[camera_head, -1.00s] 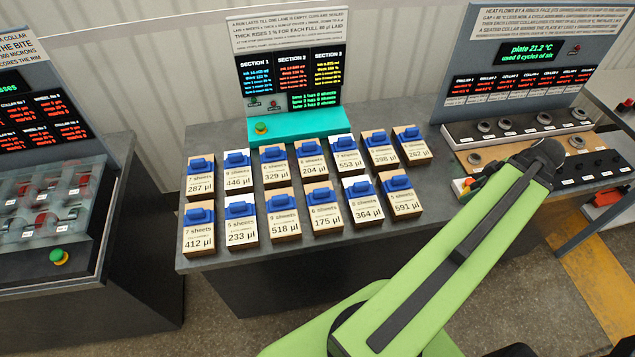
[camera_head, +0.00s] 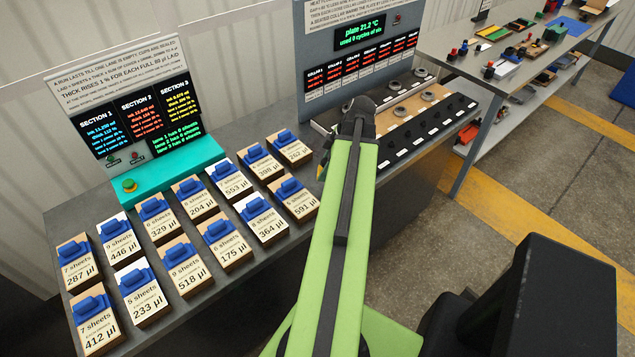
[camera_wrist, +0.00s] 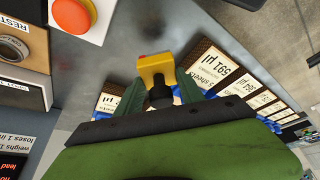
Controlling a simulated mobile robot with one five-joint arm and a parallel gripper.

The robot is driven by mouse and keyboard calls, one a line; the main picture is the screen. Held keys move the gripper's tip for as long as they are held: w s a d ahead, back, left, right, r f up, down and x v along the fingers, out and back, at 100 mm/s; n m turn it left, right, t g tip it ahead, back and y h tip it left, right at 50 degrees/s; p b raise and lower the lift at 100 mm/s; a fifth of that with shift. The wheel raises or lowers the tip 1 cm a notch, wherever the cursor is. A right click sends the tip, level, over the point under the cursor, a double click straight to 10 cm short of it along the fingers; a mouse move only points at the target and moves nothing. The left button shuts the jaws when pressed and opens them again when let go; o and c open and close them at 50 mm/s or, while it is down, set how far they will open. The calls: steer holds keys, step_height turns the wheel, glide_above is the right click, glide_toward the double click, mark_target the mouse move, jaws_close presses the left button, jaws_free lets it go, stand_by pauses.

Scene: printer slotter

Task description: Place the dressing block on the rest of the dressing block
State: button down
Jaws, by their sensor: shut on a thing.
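In the wrist view my gripper (camera_wrist: 158,92) has dark green fingers shut on a yellow piece with a black round part and a small red spot, which I take to be the dressing block (camera_wrist: 156,66). It is held above a grey surface. In the head view my gripper is mostly hidden behind the end of my green arm, at the right end of the cartridge table.
Blue-topped cartridges (camera_head: 225,243) stand in two rows on the grey table. A collar station (camera_head: 400,108) stands behind my arm. At the back right is a table (camera_head: 450,50) with coloured pads and tools. Open floor lies at right. The wrist view shows an orange button (camera_wrist: 73,14).

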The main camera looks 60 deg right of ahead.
steer(key=shift+w+d+f+b, duration=0.2)
steer(key=shift+w+f, duration=0.15)
steer(key=shift+w, duration=0.25)
steer(key=shift+w+d+f+b, duration=0.15)
steer(key=shift+w+f, duration=0.2)
steer(key=shift+w, duration=0.2)
step_height(320, 180, down, 4)
steer(key=b, duration=0.4)
steer(key=shift+f, duration=0.15)
steer(key=shift+r, duration=0.2)
steer(key=shift+f, duration=0.1)
steer(key=c, duration=0.7)
jaws_free()
